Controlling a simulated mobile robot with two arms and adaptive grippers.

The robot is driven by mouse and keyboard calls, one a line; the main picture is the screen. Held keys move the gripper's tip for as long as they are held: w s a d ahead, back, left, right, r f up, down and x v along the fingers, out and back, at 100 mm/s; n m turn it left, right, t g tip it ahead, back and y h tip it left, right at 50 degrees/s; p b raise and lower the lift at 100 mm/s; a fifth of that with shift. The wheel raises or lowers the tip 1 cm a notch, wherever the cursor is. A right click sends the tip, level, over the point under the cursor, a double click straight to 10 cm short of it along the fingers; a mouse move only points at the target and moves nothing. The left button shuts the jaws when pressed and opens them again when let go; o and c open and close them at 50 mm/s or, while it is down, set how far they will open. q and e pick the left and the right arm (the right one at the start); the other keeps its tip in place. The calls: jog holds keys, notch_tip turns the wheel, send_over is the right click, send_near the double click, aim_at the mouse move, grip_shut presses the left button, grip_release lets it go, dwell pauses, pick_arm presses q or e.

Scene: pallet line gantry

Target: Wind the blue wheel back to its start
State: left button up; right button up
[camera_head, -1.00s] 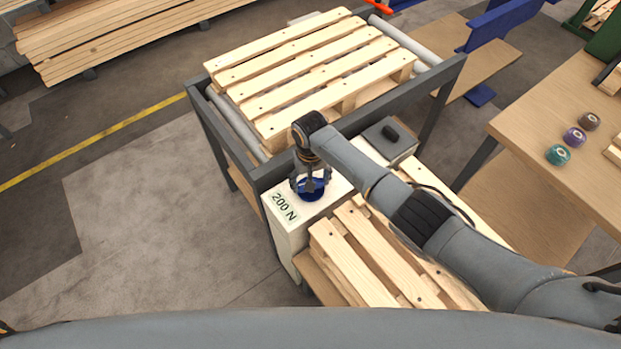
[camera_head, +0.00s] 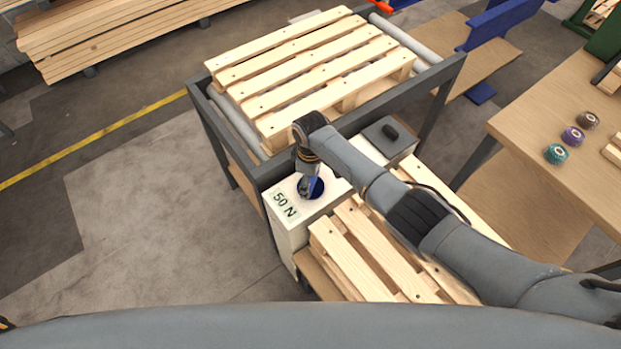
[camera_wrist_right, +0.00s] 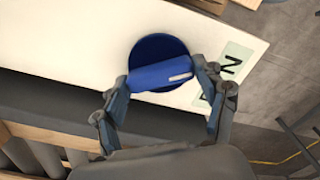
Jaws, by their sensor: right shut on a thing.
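The blue wheel (camera_head: 318,185) sits on top of a white box (camera_head: 290,238) at the front of the roller table. My right gripper (camera_head: 309,188) points down at it and partly hides it. In the right wrist view the wheel is a dark blue disc (camera_wrist_right: 150,48) with a raised blue grip bar (camera_wrist_right: 160,75) bearing a small pale mark. My right gripper (camera_wrist_right: 163,84) is shut on that bar, a finger at each end. The label (camera_head: 284,205) on the box reads 50 N. My left gripper is not in view.
A wooden pallet (camera_head: 310,70) lies on the roller table (camera_head: 455,70) behind the box. More pallet slats (camera_head: 350,262) lie below my right arm. A wooden table (camera_head: 540,125) stands at the right.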

jog(key=n, duration=0.5)
jog(key=shift+n, duration=0.4)
jog(key=n, duration=0.5)
jog(key=shift+d+b, duration=0.1)
jog(key=shift+b, duration=0.3)
jog(key=shift+n, duration=0.3)
jog(key=o, duration=1.2)
jog(key=shift+c, duration=0.2)
notch_tip(320, 180, up, 12)
jog(key=shift+f, duration=0.1)
